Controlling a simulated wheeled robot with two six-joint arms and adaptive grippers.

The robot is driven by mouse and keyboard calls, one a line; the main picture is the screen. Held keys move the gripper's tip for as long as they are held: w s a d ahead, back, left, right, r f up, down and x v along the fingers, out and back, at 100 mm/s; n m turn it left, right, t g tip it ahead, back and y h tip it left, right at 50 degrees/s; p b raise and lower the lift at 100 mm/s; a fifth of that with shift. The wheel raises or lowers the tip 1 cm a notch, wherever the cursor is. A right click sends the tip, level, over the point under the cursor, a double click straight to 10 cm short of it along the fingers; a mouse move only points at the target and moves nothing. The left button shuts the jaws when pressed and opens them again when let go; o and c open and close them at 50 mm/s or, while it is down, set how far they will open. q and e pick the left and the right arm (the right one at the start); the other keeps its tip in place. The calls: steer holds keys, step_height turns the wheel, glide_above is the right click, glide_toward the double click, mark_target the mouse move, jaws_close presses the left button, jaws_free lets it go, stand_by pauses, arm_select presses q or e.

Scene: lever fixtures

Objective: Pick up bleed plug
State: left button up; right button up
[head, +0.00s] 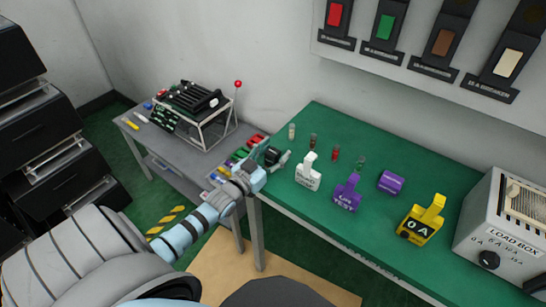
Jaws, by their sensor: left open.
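A white block-shaped plug (308,172) with small dark lettering stands upright on the green table. Its lettering is too small to read surely, so I cannot tell for certain that it is the bleed plug. A purple plug with a label (346,192) and a yellow plug marked 0A (422,222) stand to its right. My left gripper (278,158) is open over the table's left edge, just left of the white plug and apart from it. Nothing shows between its fingers. My right gripper is not in view.
A purple cylinder (391,182) and several small glass fuses (335,153) are on the green table (420,165). A grey load box (505,230) stands at right. The grey side table (160,143) holds a rack (203,125) and coloured pieces. Breakers hang on the wall panel.

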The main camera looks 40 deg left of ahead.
arm_select(q)
steer(key=shift+s+r, duration=0.1)
steer(key=shift+r, duration=0.05)
jaws_close()
steer(key=shift+r, duration=0.1)
